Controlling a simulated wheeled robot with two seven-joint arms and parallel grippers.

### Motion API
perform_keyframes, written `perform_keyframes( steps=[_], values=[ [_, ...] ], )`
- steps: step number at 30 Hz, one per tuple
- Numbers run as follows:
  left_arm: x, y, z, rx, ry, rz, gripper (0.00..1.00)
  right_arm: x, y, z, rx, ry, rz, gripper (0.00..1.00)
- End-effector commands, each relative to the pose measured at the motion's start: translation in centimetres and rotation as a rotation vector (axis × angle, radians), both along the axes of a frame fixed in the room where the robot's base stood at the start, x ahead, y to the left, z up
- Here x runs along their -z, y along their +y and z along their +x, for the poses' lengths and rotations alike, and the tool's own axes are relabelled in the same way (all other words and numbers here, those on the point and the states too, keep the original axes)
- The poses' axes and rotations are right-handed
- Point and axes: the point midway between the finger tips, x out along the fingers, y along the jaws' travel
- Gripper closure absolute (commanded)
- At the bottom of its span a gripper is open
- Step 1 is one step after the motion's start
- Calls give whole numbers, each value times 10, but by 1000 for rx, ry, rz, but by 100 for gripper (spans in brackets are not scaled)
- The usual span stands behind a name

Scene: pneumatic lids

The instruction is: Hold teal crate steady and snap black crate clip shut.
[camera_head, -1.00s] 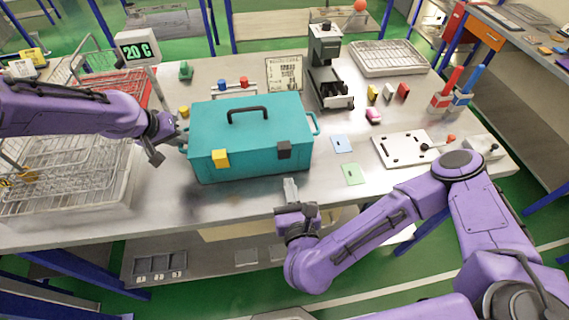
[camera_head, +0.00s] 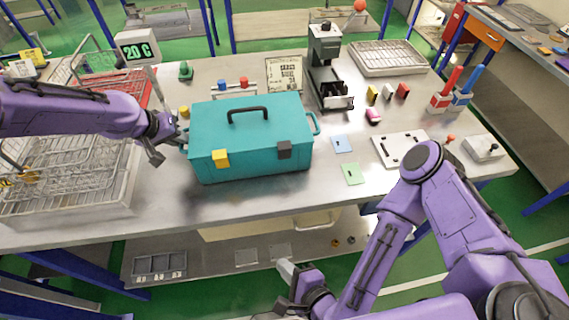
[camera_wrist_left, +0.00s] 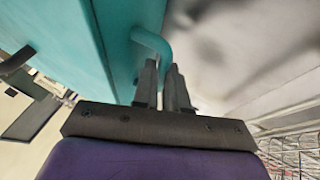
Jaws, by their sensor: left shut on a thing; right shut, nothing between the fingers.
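The teal crate (camera_head: 250,138) stands on the steel table with its lid down and a black top handle. A yellow clip (camera_head: 220,158) is at its front left and the black clip (camera_head: 284,150) at its front right. Whether the black clip lies fully flat I cannot tell. My left gripper (camera_head: 177,141) is at the crate's left end, shut on its teal side handle (camera_wrist_left: 153,44), as the left wrist view shows. My right gripper (camera_head: 285,268) is shut and empty, below the table's front edge in the picture, apart from the crate.
Wire baskets (camera_head: 65,180) stand left of the crate. A blue card (camera_head: 341,144) and a green card (camera_head: 353,174) lie to its right, beside a white plate with dark slots (camera_head: 400,148). A grey machine (camera_head: 326,60) stands behind. The table in front of the crate is clear.

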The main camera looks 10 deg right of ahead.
Motion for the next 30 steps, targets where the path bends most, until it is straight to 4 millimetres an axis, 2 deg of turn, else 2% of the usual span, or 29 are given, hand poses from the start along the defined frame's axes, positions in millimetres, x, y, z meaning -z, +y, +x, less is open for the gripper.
perform_keyframes(
  steps=[6, 15, 22, 30],
  values=[
    [0, 0, 0, -2, 0, 0, 100, 39, -27, -22, -216, 52, -297, 100],
    [0, 0, 0, -2, 0, 0, 100, 77, -82, -42, -438, 143, -637, 100],
    [0, 0, 0, -3, -1, 0, 100, 90, -116, -47, -525, 200, -787, 100],
    [0, 0, 1, -2, -1, -1, 100, 92, -123, -49, -543, 214, -818, 100]
  ],
)
